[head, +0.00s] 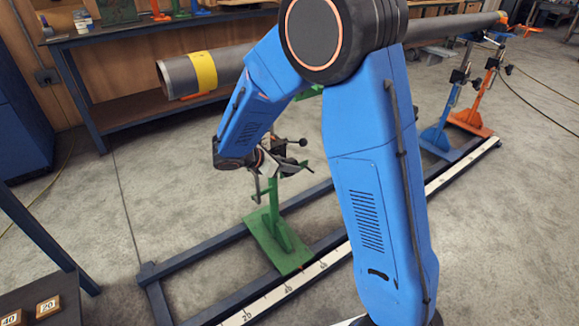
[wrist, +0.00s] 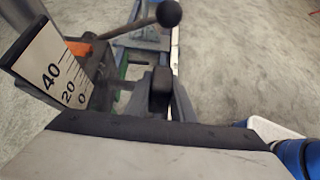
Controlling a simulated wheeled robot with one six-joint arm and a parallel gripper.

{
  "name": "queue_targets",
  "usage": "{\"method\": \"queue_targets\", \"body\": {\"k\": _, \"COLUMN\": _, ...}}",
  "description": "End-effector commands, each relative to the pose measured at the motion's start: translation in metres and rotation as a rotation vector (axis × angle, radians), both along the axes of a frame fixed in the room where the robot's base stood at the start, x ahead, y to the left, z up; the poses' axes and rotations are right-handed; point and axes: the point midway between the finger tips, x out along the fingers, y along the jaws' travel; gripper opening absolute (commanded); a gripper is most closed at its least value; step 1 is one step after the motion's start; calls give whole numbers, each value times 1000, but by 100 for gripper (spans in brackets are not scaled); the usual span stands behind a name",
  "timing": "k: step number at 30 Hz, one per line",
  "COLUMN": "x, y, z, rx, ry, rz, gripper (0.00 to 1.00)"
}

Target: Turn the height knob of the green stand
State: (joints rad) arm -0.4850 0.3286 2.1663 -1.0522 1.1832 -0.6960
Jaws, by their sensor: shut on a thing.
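The green stand (head: 278,240) stands on the floor rails in the head view, with its upright post below the pipe. My gripper (head: 266,163) is at the upper part of this post, and it is shut on the stand's height knob, which is mostly hidden by the jaws. A dark jaw part (wrist: 160,88) shows in the wrist view. A black ball-ended handle (head: 303,142) sticks out to the right of the gripper; a ball-ended lever also shows in the wrist view (wrist: 169,13). A white scale plate (wrist: 60,75) marked 40, 20, 0 is left of the jaws.
A grey pipe (head: 225,68) with a yellow band (head: 203,70) runs above the stand and behind my arm. A blue stand (head: 440,135) and an orange stand (head: 483,100) are at the right. A workbench (head: 160,28) is behind. Number tiles (head: 47,306) lie at lower left.

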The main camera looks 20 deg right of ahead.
Motion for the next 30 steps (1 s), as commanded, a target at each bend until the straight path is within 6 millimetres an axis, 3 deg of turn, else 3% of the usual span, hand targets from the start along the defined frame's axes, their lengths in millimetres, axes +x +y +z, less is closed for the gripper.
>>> {"method": "queue_targets", "body": {"k": 13, "x": 1, "y": -2, "z": 1, "rx": 241, "ry": 74, "rz": -2, "gripper": 0}}
{"method": "queue_targets", "body": {"k": 30, "x": 1, "y": -1, "z": 0, "rx": 286, "ry": 92, "rz": 2, "gripper": 0}}
